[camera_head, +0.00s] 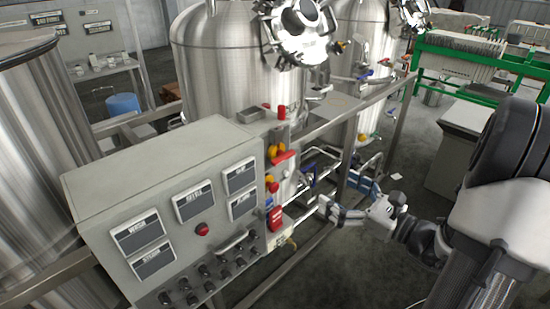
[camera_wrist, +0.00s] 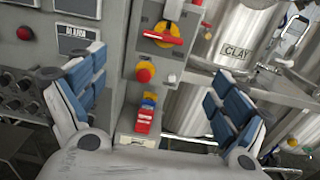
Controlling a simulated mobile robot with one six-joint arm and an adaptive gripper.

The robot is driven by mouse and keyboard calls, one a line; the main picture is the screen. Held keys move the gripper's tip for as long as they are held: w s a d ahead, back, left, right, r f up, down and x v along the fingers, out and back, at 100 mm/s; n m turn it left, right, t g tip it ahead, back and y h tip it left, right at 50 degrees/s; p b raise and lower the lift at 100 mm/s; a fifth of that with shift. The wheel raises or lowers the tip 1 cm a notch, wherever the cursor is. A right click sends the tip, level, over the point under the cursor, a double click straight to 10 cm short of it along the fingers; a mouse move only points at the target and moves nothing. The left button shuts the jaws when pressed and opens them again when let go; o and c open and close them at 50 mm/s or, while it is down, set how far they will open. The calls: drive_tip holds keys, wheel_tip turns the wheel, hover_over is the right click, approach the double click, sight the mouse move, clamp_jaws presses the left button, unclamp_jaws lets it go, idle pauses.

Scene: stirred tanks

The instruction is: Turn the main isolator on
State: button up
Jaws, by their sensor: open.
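A red-handled rotary switch on a yellow disc, apparently the main isolator (camera_wrist: 160,38), is on the narrow panel at the top of the wrist view. Its red handle lies nearly level, tilted slightly. In the head view the switch (camera_head: 284,157) sits on the right end of the grey control cabinet. My gripper (camera_head: 338,196) is to the right of the cabinet end and below the switch, apart from it. In the wrist view my gripper (camera_wrist: 152,78) is open, with its blue-padded fingers wide apart and nothing between them touching. Any marking on the switch is too small to read.
Below the switch are a red button on yellow (camera_wrist: 145,73) and a red box (camera_wrist: 143,121). The grey cabinet (camera_head: 160,165) carries displays and knobs. A steel frame rail (camera_head: 345,112) and pipes run near my gripper. Steel tanks (camera_head: 225,60) stand behind.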

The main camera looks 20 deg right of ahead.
sight(286, 159)
drive_tip(key=b+x, duration=0.1)
drive_tip(key=x, duration=0.4)
drive_tip(key=b+x, duration=0.1)
drive_tip(key=x, duration=0.5)
drive_tip(key=b+x, duration=0.1)
drive_tip(key=x, duration=0.5)
drive_tip(key=shift+w+d, duration=0.3)
drive_tip(key=shift+c, duration=0.2)
drive_tip(key=c, duration=1)
